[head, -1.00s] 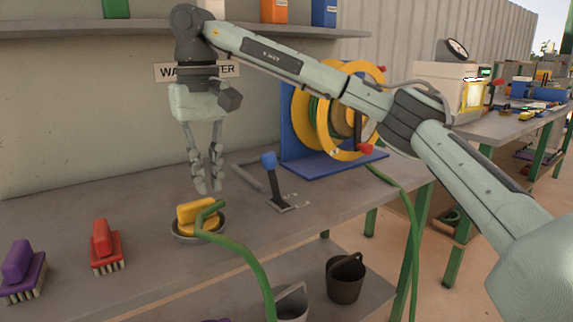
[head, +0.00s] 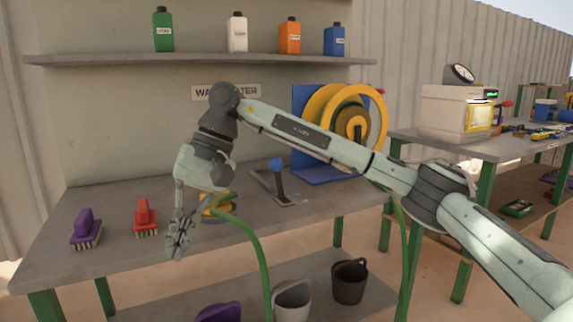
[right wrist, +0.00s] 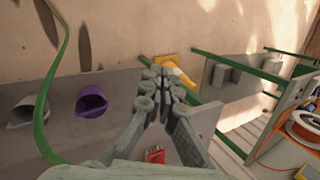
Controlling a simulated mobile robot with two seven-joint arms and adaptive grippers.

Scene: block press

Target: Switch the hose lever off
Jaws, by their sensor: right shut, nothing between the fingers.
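The hose lever (head: 280,180) stands on the table in front of the hose reel, with a blue knob on a dark stem. The stem tilts slightly left of its base in the head view. My right gripper (head: 178,249) is shut and empty, pointing down near the table's front edge, left of the lever and apart from it. It also shows in the right wrist view (right wrist: 165,82), where I cannot make out the lever. The green hose (head: 258,250) hangs over the front edge from a yellow item (head: 217,208), partly hidden by my right wrist. My left gripper is not in view.
A red brush (head: 146,218) and purple brush (head: 86,230) stand on the left of the table. The yellow hose reel (head: 325,112) has a blue stand behind the lever. A grey bucket (head: 292,300) and dark bucket (head: 349,282) stand below. A bottle shelf (head: 200,60) runs above.

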